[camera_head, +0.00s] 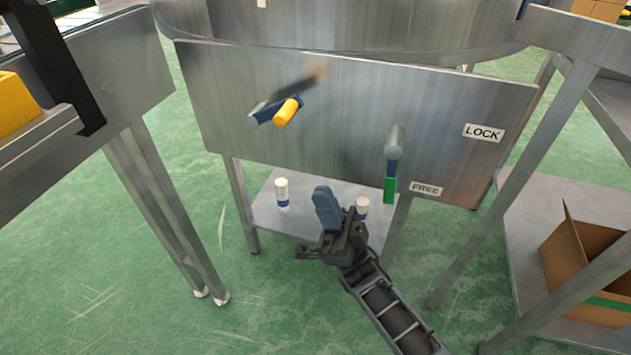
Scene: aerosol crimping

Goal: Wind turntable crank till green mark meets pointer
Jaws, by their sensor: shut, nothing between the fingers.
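The crank is a blue arm (268,110) with a yellow handle (287,112), on the left part of the metal front panel (225,90). The turntable (340,25) is the round metal body above the panel, cut off by the top edge. I cannot make out a green mark or a pointer on it. My gripper (328,200) is below the panel, shut and empty, its blue fingers pointing up. It is apart from the crank, to the lower right of the yellow handle.
A lever with a green grip (389,190) hangs down beside the FREE label (426,188); the LOCK label (483,132) is higher right. White bottles (282,195) stand on a lower shelf (265,215). Metal table legs stand left and right, with a cardboard box (570,260) at right.

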